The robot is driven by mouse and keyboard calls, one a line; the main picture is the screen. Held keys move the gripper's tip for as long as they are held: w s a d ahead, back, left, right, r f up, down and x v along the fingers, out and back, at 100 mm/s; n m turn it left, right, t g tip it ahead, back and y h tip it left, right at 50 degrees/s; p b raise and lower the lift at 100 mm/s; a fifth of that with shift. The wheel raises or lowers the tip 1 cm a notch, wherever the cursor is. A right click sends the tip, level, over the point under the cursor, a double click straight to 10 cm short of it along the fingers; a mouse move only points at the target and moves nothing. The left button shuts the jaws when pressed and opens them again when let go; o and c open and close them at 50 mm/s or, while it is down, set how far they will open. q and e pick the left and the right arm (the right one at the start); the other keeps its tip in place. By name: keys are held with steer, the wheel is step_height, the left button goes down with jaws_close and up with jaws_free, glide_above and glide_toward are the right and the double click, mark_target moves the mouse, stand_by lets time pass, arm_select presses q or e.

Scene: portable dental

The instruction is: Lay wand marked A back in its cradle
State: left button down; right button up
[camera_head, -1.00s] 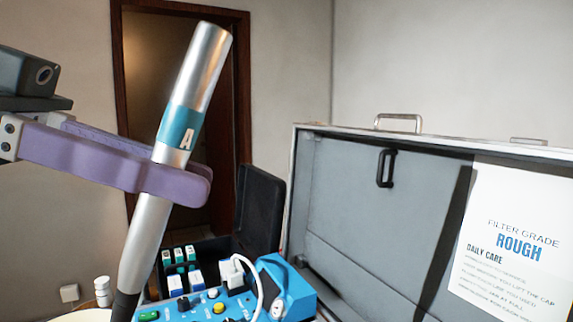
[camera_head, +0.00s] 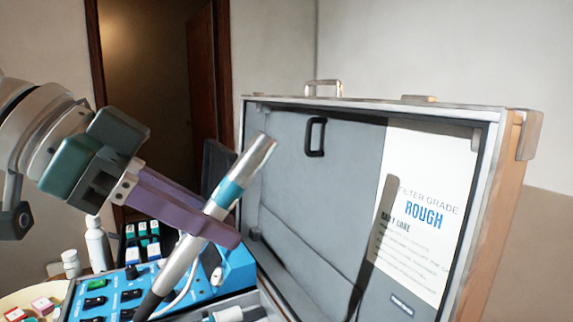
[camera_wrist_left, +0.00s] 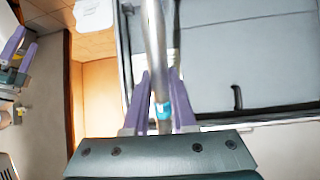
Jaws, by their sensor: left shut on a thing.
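The wand (camera_head: 228,192), silver with a teal band and a dark lower end, is held tilted, its top leaning right, in the head view. Its letter is not readable now, though an A shows on the band in the earlier frame. My left gripper (camera_head: 208,222) is shut on the wand just below the band. The wand also shows between its purple fingers in the left wrist view (camera_wrist_left: 155,50). The wand is in front of the open case (camera_head: 285,250). I cannot make out the cradle clearly. My right gripper (camera_wrist_left: 19,52) shows at the left wrist view's left edge, fingers apart and empty.
A blue control unit (camera_head: 90,302) with knobs and switches lies at the lower left. The case's raised lid (camera_head: 345,220), with a paper sheet (camera_head: 420,195), blocks the back right.

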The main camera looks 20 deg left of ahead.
arm_select(q)
steer(key=w+f+n+g+y+b, duration=0.1)
steer(key=w+f+g+y+b, duration=0.25)
steer(key=f, duration=1.25)
steer(key=a+f+g+y, duration=0.1)
steer(key=a+f, duration=0.1)
steer(key=f, duration=0.1)
steer(key=a+f+g+y, duration=0.1)
steer(key=a+f+y, duration=0.1)
steer(key=f, duration=0.1)
steer(key=a+f+g+y, duration=0.1)
steer(key=a+f, duration=0.1)
steer(key=shift+a+f+n+y, duration=0.1)
steer(key=shift+f+n+y, duration=0.2)
steer(key=shift+f, duration=0.1)
steer(key=shift+a+f+b, duration=0.15)
steer(key=shift+f+b, duration=0.1)
steer(key=shift+b, duration=0.15)
step_height(320, 180, down, 3)
steer(key=b, duration=0.3)
steer(key=shift+b, duration=0.3)
steer(key=shift+r, duration=0.1)
steer(key=shift+f, duration=0.35)
steer(key=shift+f, duration=0.15)
